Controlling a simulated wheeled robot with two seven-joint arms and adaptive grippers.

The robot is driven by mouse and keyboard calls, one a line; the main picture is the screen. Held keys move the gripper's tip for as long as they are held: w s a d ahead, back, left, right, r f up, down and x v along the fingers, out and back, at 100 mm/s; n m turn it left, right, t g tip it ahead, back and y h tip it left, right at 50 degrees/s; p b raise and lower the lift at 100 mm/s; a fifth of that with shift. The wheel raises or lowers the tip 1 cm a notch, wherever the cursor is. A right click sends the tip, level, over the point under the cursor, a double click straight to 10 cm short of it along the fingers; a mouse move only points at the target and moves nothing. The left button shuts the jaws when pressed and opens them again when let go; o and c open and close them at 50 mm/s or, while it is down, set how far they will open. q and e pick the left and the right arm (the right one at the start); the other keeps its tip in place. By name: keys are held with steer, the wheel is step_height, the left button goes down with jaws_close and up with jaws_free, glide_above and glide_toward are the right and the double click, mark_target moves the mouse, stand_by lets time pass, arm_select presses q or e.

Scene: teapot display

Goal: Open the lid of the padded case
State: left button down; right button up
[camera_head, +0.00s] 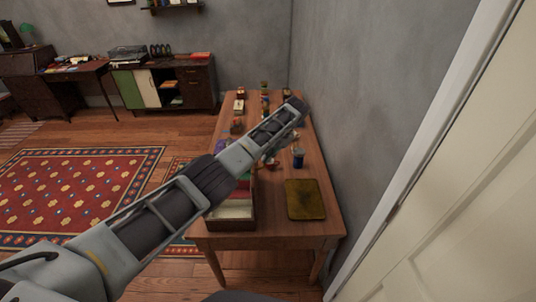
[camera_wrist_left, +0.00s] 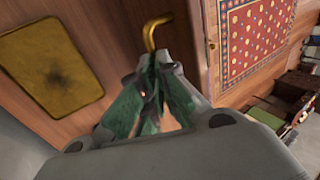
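A brown box (camera_head: 232,225) with red and pale parts on top stands at the near left of the table. My left arm covers part of it, and I cannot tell for sure whether it is the padded case or how its lid stands. My left gripper (camera_head: 268,158) is above the table beyond the box, largely hidden by my own arm. In the left wrist view its greenish fingers (camera_wrist_left: 157,65) are close together beside a bent yellow bar (camera_wrist_left: 153,32). I cannot tell whether they grip it. My right gripper is out of view.
A yellow-brown flat plate (camera_head: 305,198) lies on the wooden table (camera_head: 270,241), right of the box. A blue container (camera_head: 298,158) and small goods stand farther back. A grey wall borders the right side. A red rug (camera_head: 75,195) lies on the floor at left.

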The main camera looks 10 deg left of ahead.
arm_select(q)
steer(key=c, duration=1.6)
jaws_free()
steer(key=shift+s+a+f, duration=0.2)
steer(key=shift+f, duration=0.3)
steer(key=shift+s+a+f, duration=0.2)
steer(key=shift+f, duration=0.3)
steer(key=shift+o, duration=0.3)
steer(key=shift+a, duration=0.1)
steer(key=v, duration=1.3)
steer(key=shift+w+r, duration=0.2)
steer(key=shift+w, duration=0.1)
steer(key=shift+a, duration=0.1)
